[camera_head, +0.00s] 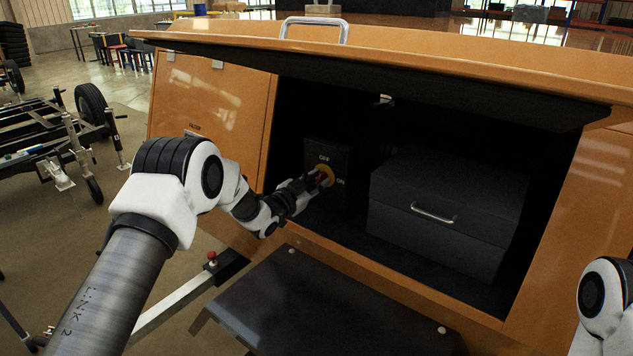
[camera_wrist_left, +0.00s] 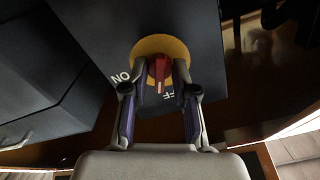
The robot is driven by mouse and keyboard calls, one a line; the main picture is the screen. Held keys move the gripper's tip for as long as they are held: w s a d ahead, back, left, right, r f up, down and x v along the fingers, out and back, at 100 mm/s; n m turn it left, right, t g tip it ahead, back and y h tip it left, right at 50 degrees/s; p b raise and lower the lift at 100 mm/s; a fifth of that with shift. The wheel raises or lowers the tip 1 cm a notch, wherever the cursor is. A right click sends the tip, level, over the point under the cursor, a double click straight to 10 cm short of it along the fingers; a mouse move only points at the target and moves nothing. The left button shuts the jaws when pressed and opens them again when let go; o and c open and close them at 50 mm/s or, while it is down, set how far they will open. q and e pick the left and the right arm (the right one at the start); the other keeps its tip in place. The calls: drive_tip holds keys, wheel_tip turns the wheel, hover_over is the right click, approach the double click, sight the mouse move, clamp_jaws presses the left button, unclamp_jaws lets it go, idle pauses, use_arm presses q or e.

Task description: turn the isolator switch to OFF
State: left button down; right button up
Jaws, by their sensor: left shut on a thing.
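The isolator switch is a red knob (camera_wrist_left: 160,67) on a yellow disc (camera_head: 330,172), on the front of a dark box (camera_head: 343,157) inside the open orange cabinet. OFF is printed above the disc and ON to its right in the head view. My left gripper (camera_wrist_left: 163,76) is shut on the knob, one finger on each side. In the left wrist view the labels are upside down, OFF partly hidden by a finger. The knob's pale mark points down, closer to OFF than to ON. My right gripper is out of view.
A dark case (camera_head: 447,213) with a metal handle stands to the right in the cabinet. The raised orange lid (camera_head: 420,65) overhangs the opening. A dark panel (camera_head: 325,312) juts out below. A wheeled trailer frame (camera_head: 60,135) stands at the left.

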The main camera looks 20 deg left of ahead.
use_arm(q)
drive_tip(key=n, duration=0.4)
drive_tip(key=shift+r+n, duration=0.1)
drive_tip(key=shift+n, duration=0.3)
idle(0.4)
drive_tip(key=c, duration=1.2)
unclamp_jaws()
drive_tip(key=shift+w, duration=0.1)
drive_tip(key=shift+c, duration=0.2)
drive_tip(key=v, duration=1.2)
